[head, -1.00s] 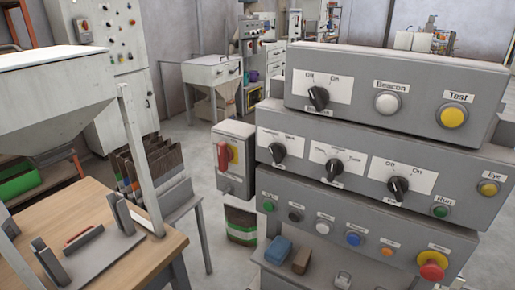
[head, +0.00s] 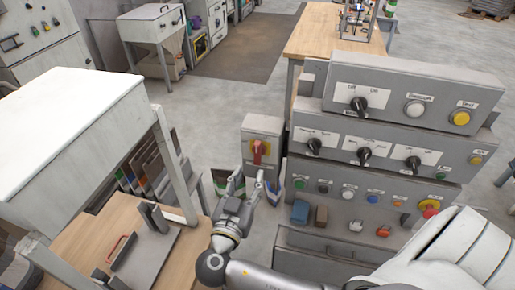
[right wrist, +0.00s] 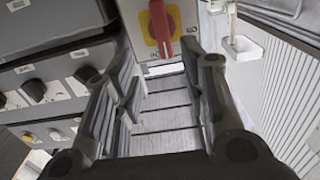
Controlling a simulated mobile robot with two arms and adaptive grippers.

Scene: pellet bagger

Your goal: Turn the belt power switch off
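A red rotary switch handle (head: 257,152) on a yellow plate sits on the front of a grey box left of the control console. The handle points roughly up and down. It also shows in the right wrist view (right wrist: 161,28), near the top centre, beyond my fingers. My right gripper (head: 249,180) is open and empty, just below and in front of the box, apart from the handle. In the right wrist view its two fingers (right wrist: 165,85) are spread wide with nothing between them. My left gripper is not in view. No label on the red switch is readable.
The grey console (head: 395,140) with black knobs and coloured buttons stands right of the switch box. A red emergency-type button (head: 430,205) sits at its lower right. A wooden table (head: 90,245) with a metal fixture and a white hopper (head: 75,130) are at left.

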